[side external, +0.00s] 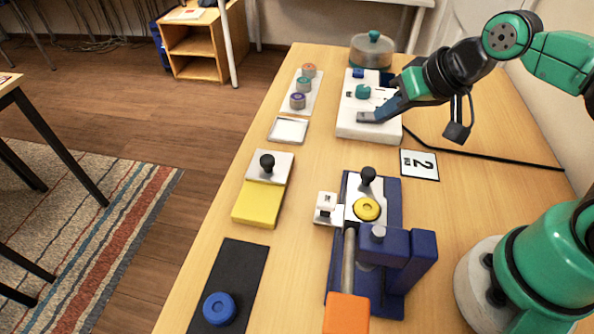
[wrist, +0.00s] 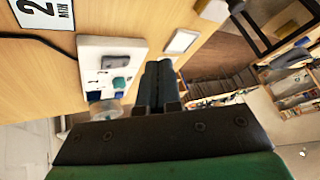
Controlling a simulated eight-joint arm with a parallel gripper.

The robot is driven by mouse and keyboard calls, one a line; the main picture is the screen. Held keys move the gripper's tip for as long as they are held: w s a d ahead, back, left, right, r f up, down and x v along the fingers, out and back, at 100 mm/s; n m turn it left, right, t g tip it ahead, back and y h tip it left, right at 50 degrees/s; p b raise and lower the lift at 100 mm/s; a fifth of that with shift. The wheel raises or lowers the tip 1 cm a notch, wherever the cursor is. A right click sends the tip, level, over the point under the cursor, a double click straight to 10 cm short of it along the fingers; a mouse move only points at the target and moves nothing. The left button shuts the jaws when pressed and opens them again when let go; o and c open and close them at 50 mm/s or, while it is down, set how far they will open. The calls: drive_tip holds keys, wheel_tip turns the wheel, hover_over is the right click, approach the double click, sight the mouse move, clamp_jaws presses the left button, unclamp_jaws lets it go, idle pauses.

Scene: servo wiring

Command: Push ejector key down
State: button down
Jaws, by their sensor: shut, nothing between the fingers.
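A white panel (side external: 345,128) lies on the table and carries a grey, flat key (side external: 366,117) at its near end, a teal knob (side external: 363,92) and a blue key (side external: 358,73). No label shows which key is the ejector key; the grey one looks the most likely. In the wrist view the grey key (wrist: 115,61) and teal knob (wrist: 119,83) show left of my fingers. My gripper (side external: 381,116) is shut and empty, its tips just right of the grey key in the side view. I cannot tell whether they touch it. It also shows in the wrist view (wrist: 158,63).
A card marked 2 (side external: 419,165) and a black cable (side external: 480,155) lie right of the panel. A lidded glass jar (side external: 371,52) stands behind it. A strip with round knobs (side external: 315,98) and a small white tray (side external: 288,131) lie to the left. A blue fixture (side external: 390,190) stands nearer.

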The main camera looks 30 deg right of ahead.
drive_tip(key=d+n+h, duration=0.1)
drive_tip(key=d+n, duration=0.1)
drive_tip(key=n, duration=0.1)
wheel_tip(320, 180, up, 6)
drive_tip(key=n+g, duration=0.7)
drive_tip(key=n, duration=0.2)
hover_over(327, 200)
drive_tip(key=shift+r, duration=0.2)
wheel_tip(327, 200, down, 14)
